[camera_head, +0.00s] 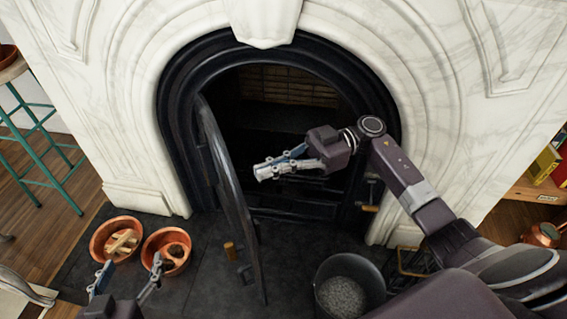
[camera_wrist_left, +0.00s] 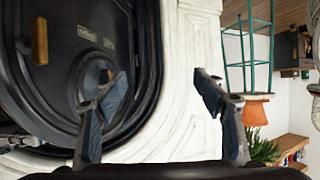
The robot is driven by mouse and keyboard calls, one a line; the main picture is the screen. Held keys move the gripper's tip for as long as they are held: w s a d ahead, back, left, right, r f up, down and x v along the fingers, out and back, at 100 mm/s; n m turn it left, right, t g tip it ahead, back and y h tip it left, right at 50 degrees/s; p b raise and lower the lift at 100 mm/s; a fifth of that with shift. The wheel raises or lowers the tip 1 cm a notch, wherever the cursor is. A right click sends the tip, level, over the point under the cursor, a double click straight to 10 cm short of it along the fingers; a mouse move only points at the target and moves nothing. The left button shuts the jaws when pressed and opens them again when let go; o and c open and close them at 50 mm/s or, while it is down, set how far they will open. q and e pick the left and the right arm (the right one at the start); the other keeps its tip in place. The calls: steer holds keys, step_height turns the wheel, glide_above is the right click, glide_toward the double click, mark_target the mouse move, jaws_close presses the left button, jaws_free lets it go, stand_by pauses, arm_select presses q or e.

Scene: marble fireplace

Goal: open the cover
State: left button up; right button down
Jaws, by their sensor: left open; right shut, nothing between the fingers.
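The black arched fireplace cover (camera_head: 229,185) stands swung outward on the left side of the opening, seen nearly edge-on, with a brass handle (camera_head: 230,250) near its lower part. In the left wrist view the black cover (camera_wrist_left: 95,15) shows its face, with a brass handle (camera_wrist_left: 40,41). My right gripper (camera_head: 262,172) is shut and empty, in front of the dark firebox, right of the cover. My left gripper (camera_head: 131,268) is open and empty, low at the left, apart from the cover. Its spread fingers also show in the left wrist view (camera_wrist_left: 160,82).
Two copper bowls (camera_head: 93,246) (camera_head: 147,240) sit on the dark hearth near my left gripper. A metal bucket (camera_head: 378,284) of grey material stands at the front right. A teal stool (camera_head: 40,125) is far left. White marble surrounds the opening.

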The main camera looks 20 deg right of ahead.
arm_select(q)
steer(key=shift+w+d+r+t, duration=0.15)
steer(key=shift+w+r+t, duration=0.2)
steer(key=shift+r, duration=0.2)
steer(key=shift+w+d+r+t, duration=0.15)
steer(key=shift+w+r+t, duration=0.15)
steer(key=shift+r, duration=0.25)
arm_select(e)
steer(key=a, duration=0.3)
steer(key=shift+a, duration=0.2)
